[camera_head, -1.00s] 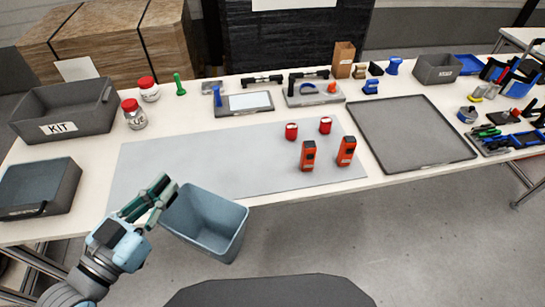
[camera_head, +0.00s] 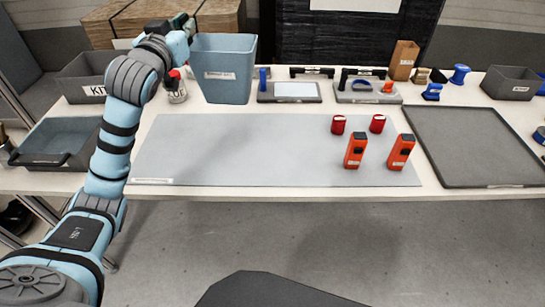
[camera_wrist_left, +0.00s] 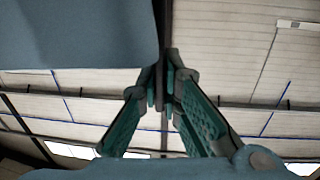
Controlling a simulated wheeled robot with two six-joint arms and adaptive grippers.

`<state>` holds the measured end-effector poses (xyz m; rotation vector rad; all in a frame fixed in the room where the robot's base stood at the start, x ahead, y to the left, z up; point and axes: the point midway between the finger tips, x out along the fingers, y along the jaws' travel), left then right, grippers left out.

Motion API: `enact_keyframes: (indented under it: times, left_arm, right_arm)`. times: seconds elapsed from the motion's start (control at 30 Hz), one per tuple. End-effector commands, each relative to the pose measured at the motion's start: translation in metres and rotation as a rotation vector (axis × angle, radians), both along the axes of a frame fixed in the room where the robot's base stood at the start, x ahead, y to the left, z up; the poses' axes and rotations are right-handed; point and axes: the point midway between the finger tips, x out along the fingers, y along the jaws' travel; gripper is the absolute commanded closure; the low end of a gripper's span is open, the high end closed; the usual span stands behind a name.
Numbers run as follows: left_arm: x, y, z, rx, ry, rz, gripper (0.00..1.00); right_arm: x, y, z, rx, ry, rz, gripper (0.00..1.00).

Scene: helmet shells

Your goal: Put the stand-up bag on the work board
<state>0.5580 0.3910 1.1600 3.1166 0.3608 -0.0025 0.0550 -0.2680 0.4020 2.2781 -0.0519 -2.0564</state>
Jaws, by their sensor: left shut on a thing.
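A brown upright bag-like pack (camera_head: 403,60), perhaps the stand-up bag, stands at the back right of the table. A long light grey mat (camera_head: 250,150) lies along the table's front middle; I cannot tell if this is the work board. My left gripper (camera_head: 186,22) is shut on the rim of a blue-grey bin (camera_head: 226,75) and holds it upright at the back left. In the left wrist view the finger tips (camera_wrist_left: 165,85) come together at the bin's wall (camera_wrist_left: 75,35). My right gripper is out of view.
Two red cans (camera_head: 338,125) and two orange devices (camera_head: 356,150) stand on the mat's right part. A dark grey rimmed panel (camera_head: 475,145) lies right of it, bare. A KIT box (camera_head: 80,80) and a grey tray (camera_head: 55,145) are at left. The mat's left part is clear.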

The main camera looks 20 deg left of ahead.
Motion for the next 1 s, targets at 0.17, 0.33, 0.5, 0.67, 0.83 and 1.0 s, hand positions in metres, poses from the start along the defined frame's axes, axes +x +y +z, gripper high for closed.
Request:
enact_keyframes:
  times: [0.17,0.33,0.5,0.67,0.83,1.0]
  left_arm:
    - [-0.002,0.028,0.024,0.002,-0.001,0.097,1.0]
    - [-0.003,0.03,0.015,0.003,0.004,0.105,1.0]
    - [-0.003,0.029,-0.047,0.004,0.009,0.102,1.0]
    - [-0.003,0.029,-0.106,0.004,0.006,0.101,1.0]
    - [-0.003,0.029,-0.132,0.005,0.002,0.101,1.0]
    - [-0.003,0.029,-0.163,0.004,0.005,0.101,1.0]
  right_arm:
    - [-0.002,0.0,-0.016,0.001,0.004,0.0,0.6]
    - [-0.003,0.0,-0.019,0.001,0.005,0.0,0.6]
    - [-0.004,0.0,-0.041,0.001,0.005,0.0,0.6]
    - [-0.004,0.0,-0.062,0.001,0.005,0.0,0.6]
    - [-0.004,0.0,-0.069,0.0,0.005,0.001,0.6]
    - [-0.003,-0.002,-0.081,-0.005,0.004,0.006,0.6]
